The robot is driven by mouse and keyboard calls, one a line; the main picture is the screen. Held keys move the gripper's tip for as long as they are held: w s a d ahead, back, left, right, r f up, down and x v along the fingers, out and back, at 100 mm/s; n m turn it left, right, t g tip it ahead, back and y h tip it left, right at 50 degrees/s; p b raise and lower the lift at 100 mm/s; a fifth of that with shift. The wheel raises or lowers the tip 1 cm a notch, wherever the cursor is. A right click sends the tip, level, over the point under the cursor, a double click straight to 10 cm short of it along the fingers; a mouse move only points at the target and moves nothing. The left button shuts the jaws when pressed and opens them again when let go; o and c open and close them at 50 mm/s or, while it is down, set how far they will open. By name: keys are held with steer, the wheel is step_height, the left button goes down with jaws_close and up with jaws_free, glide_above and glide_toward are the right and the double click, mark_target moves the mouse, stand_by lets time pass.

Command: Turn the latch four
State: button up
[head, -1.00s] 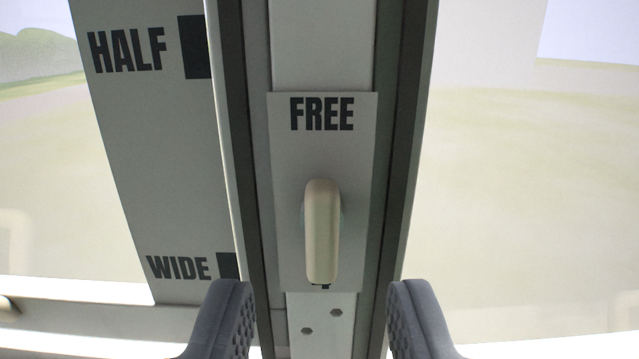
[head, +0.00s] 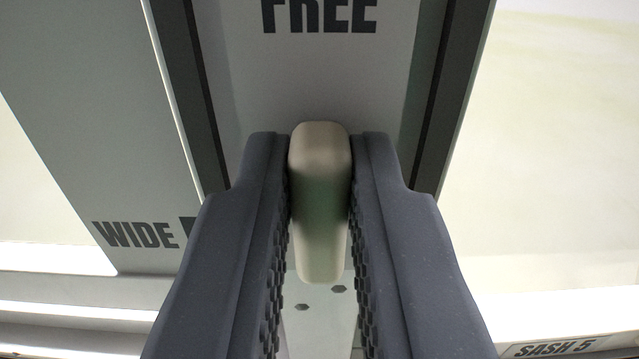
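The latch (head: 320,215) is a cream, rounded handle in the middle of the head view. It stands vertical on a grey plate below the word FREE (head: 318,14). My gripper (head: 320,160) has one dark grey, ribbed finger on each side of the latch. Both fingers appear to touch its sides near the top end, so the gripper looks shut on it. The fingers cover parts of the plate on either side. No number for this latch shows.
A grey strip at the left bears the word WIDE (head: 135,234). A label reading SASH 5 (head: 554,347) is on the rail at the lower right. Dark frame edges run along both sides of the plate. Two bolt heads show below the latch.

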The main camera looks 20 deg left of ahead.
jaws_close()
steer(key=shift+a, duration=0.1)
steer(key=m, duration=0.4)
steer(key=shift+d+f+m, duration=0.15)
steer(key=shift+d+m, duration=0.05)
steer(key=shift+m, duration=0.1)
steer(key=m, duration=0.4)
steer(key=shift+w+d+f+m, duration=0.1)
steer(key=shift+d+f+m, duration=0.05)
steer(key=shift+f+m, duration=0.15)
steer(key=shift+d+f+m+b, duration=0.15)
steer(key=shift+f+m+b, duration=0.05)
steer(key=shift+m, duration=2)
steer(key=shift+d+f+m+b, duration=0.1)
steer(key=shift+f+m+b, duration=0.05)
steer(key=shift+m, duration=2.05)
